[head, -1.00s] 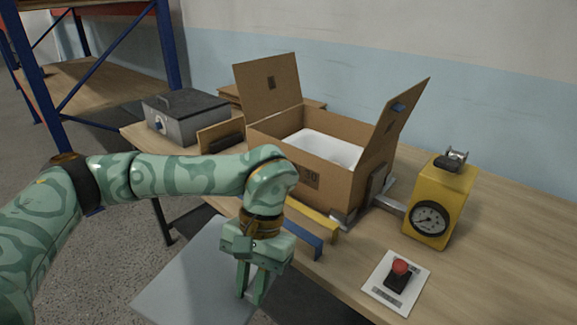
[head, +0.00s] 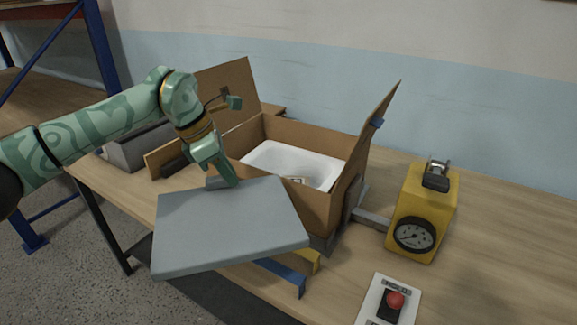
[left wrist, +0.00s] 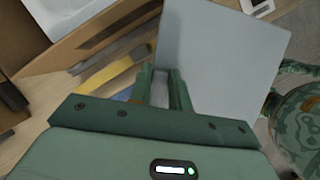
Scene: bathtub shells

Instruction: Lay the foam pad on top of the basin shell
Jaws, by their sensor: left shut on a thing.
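The foam pad (head: 232,228) is a flat grey slab. My left gripper (head: 226,183) is shut on its far edge and holds it up in front of the open cardboard box, a little tilted. The pad also shows in the left wrist view (left wrist: 215,65), with the left gripper's fingers (left wrist: 162,85) at its edge. The white basin shell (head: 300,163) lies inside the box, its hollow facing up; a small label shows in it. The pad hides part of the box's front. My right gripper is not in view.
The cardboard box (head: 290,132) stands on the wooden table (head: 480,230) with flaps raised. A yellow gauge unit (head: 423,212) and a red button on a white plate (head: 393,300) are to the right. A grey lidded case (head: 135,150) stands behind the left arm.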

